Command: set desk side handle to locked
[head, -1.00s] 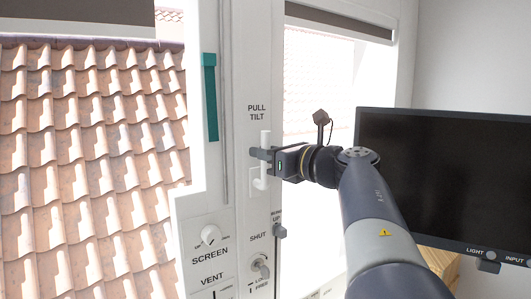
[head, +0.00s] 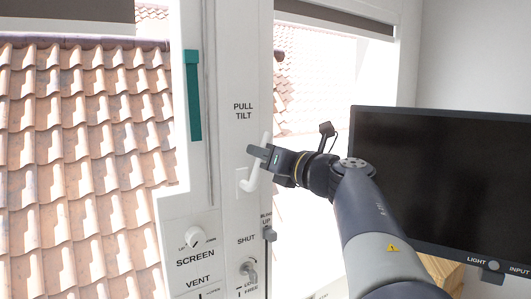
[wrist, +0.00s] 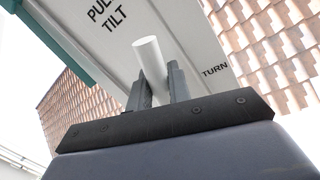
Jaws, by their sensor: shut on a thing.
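A white lever handle (head: 249,184) is on the white window post under the words PULL TILT. It leans, its top end to the right and its lower end over a small pale plate. My gripper (head: 258,154) is shut on the handle's upper part, reaching in from the right and tilted with it. In the wrist view the handle's white rod (wrist: 147,60) stands between the two grey fingers of my gripper (wrist: 156,80). The word TURN shows beside it. No word locked is readable near this handle.
Below the handle are a SCREEN knob (head: 195,237) and a small metal knob (head: 249,272) under SHUT, by lock and free marks. A grey catch (head: 269,234) sits at the post's right edge. A teal strip (head: 194,95) is at upper left. A dark monitor (head: 445,185) stands right, behind my arm.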

